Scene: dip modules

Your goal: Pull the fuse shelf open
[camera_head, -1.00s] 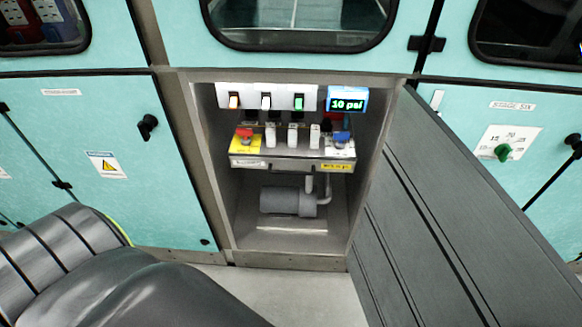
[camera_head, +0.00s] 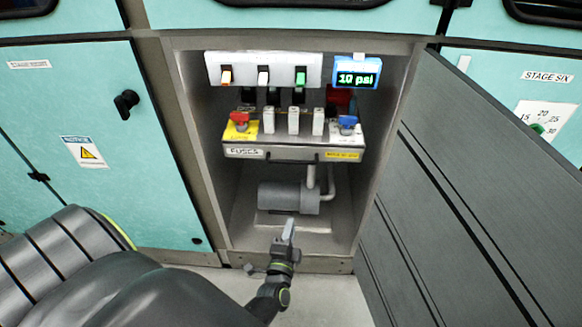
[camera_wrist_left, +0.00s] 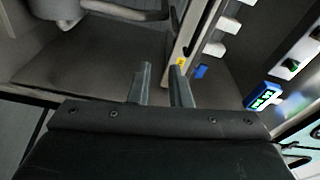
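The fuse shelf (camera_head: 330,141) is a grey metal tray labelled FUSES inside an open cabinet. It has a dark bar handle (camera_head: 293,161) along its front, white fuses (camera_head: 293,121) and a red and a blue knob on top. My left gripper (camera_head: 289,224) is below and in front of the shelf, near the cabinet's lower opening, apart from the handle. In the left wrist view its two fingers (camera_wrist_left: 161,70) stand apart with nothing between them, and the shelf's front edge (camera_wrist_left: 203,32) runs beyond them. My right gripper is not in view.
A grey cabinet door (camera_head: 470,190) stands open on the right. A grey pump (camera_head: 289,196) with a pipe sits below the shelf. A switch panel (camera_head: 244,72) and a 10 psi display (camera_head: 358,72) are above it.

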